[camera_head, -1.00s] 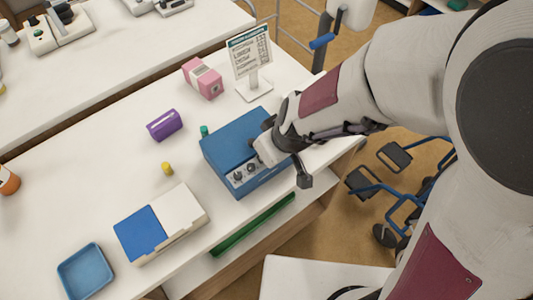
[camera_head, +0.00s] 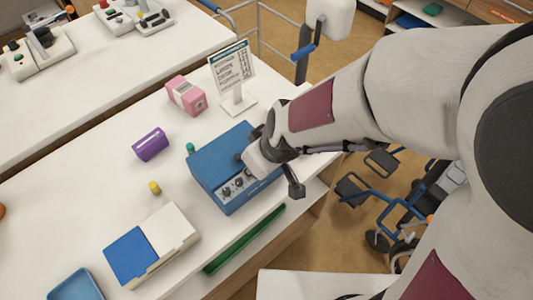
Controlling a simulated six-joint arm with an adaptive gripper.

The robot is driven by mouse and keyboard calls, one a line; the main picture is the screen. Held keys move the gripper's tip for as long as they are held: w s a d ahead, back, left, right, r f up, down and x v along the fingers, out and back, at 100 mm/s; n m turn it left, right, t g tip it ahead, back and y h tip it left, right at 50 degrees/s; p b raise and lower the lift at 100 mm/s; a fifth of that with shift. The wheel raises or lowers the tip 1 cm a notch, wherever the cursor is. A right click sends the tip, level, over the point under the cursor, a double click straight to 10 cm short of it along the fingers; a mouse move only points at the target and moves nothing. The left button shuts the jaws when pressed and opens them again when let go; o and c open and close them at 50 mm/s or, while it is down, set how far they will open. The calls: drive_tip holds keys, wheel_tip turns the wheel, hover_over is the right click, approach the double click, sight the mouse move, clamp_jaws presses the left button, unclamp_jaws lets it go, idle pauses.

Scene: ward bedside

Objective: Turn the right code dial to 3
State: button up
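A blue box (camera_head: 222,160) stands on the white bedside table, with a pale front panel (camera_head: 230,190) that carries small dark dials. Dials show on the left part of the panel (camera_head: 226,191), but their numbers are too small to read. My gripper (camera_head: 262,165) is at the right end of the box, over its front edge. The right code dial is hidden behind the gripper or too small to pick out. I cannot tell whether the fingers touch a dial or whether they are open or shut.
A blue and white case (camera_head: 150,245) and a blue tray (camera_head: 76,286) are at front left. A green strip (camera_head: 245,238) lies below.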

drive_tip(key=v, duration=1)
idle(0.3)
drive_tip(key=shift+a, duration=0.1)
drive_tip(key=a+f+n+h, duration=0.1)
drive_tip(key=n, duration=0.8)
drive_tip(key=a+f+n+t+h, duration=0.1)
drive_tip(key=n, duration=0.8)
drive_tip(key=a+f+n+h, duration=0.1)
drive_tip(key=a+f+n, duration=0.1)
drive_tip(key=n, duration=0.6)
drive_tip(key=shift+n, duration=0.4)
